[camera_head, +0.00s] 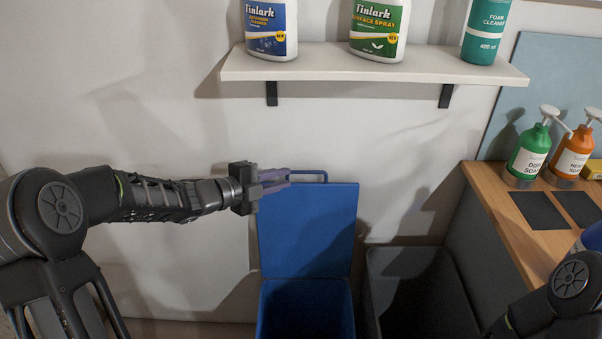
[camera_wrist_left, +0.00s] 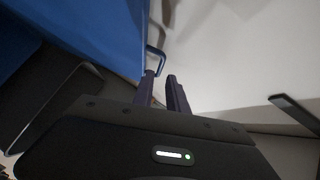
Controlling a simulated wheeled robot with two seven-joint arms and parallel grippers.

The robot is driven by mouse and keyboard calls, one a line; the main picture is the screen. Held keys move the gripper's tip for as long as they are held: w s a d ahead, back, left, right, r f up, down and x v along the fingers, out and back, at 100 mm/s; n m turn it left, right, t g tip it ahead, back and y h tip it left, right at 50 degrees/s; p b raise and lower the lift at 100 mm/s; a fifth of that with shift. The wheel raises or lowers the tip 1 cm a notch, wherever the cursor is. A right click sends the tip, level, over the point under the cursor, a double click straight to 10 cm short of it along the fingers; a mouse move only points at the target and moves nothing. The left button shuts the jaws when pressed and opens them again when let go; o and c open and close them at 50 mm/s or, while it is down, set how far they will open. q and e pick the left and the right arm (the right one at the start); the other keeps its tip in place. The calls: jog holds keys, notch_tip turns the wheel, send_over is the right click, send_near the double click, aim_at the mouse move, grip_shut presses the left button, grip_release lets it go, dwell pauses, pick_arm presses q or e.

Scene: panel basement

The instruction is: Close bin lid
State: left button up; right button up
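The blue bin (camera_head: 306,308) stands on the floor against the wall. Its blue lid (camera_head: 308,230) is up, leaning upright at the wall, with a blue loop handle (camera_head: 310,173) on its top edge. My left gripper (camera_head: 284,178) is at the lid's top left corner, close to the handle. In the left wrist view the two fingers (camera_wrist_left: 163,82) have a gap between them with nothing held. The handle (camera_wrist_left: 156,60) there is just beyond the left fingertip; whether they touch I cannot tell. My right gripper is out of view; only part of my right arm shows at lower right.
A dark grey open bin (camera_head: 412,285) stands right of the blue one. Above, a white wall shelf (camera_head: 370,66) holds several cleaner bottles. A wooden counter (camera_head: 515,235) at right carries a green soap bottle (camera_head: 530,155) and an orange one (camera_head: 573,155).

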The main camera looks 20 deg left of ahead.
aim_at(303, 173)
pick_arm(q)
jog(key=x, duration=0.7)
jog(key=shift+c, duration=0.2)
grip_shut()
dwell(1.2)
